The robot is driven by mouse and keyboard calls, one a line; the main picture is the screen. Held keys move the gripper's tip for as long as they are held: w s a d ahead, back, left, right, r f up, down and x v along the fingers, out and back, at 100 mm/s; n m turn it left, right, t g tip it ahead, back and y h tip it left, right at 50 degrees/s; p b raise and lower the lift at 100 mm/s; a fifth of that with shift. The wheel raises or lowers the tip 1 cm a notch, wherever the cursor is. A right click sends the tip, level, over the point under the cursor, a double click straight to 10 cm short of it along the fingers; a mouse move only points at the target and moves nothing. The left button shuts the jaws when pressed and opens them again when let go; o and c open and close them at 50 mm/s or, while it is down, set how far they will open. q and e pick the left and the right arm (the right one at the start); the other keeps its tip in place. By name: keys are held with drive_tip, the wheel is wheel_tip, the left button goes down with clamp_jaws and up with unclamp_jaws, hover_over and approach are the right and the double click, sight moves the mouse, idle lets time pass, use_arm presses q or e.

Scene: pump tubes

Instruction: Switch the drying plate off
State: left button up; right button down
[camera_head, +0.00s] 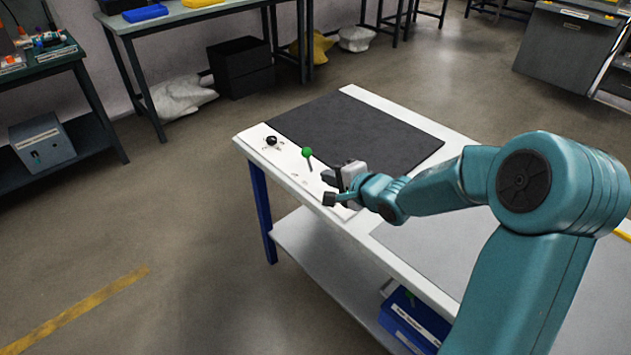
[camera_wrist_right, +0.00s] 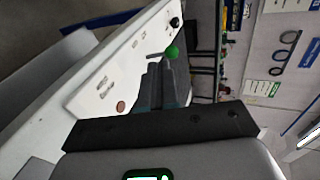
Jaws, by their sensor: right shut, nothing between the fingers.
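The drying plate (camera_head: 355,128) is a dark flat slab set in a white-topped table. Its white control strip (camera_head: 290,165) runs along the near left side. A green-balled lever (camera_head: 307,153) rises from the strip, and a black knob (camera_head: 271,141) sits farther along. My right gripper (camera_head: 329,188) is shut and empty, just right of and nearer than the lever. In the right wrist view the green ball (camera_wrist_right: 172,52) shows just beyond my dark fingers (camera_wrist_right: 165,82); I cannot tell whether they touch it. My left gripper is not in view.
A round brown button (camera_wrist_right: 121,106) is on the strip in the right wrist view. Blue bins (camera_head: 412,320) stand on the table's lower shelf. A grey box (camera_head: 42,142) is on a shelf at left. The floor left of the table is clear.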

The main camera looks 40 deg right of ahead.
drive_tip(key=s+d+h, duration=0.1)
drive_tip(key=d, duration=0.2)
drive_tip(key=b, duration=0.2)
approach(309, 154)
drive_tip(key=shift+m, duration=0.3)
drive_tip(key=x, duration=0.3)
drive_tip(key=f+x, duration=0.1)
drive_tip(key=x, duration=0.1)
drive_tip(key=shift+w+f, duration=0.15)
drive_tip(key=shift+w+d, duration=0.15)
drive_tip(key=shift+w, duration=0.35)
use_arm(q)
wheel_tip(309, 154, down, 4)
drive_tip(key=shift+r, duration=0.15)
use_arm(e)
drive_tip(key=w+r+p, duration=0.1)
drive_tip(key=p, duration=0.4)
drive_tip(key=shift+w+g, duration=0.1)
drive_tip(key=shift+g, duration=0.3)
drive_tip(key=shift+p, duration=0.45)
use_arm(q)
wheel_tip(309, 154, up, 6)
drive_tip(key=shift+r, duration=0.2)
use_arm(e)
drive_tip(key=shift+w+f, duration=0.1)
drive_tip(key=shift+f, duration=0.15)
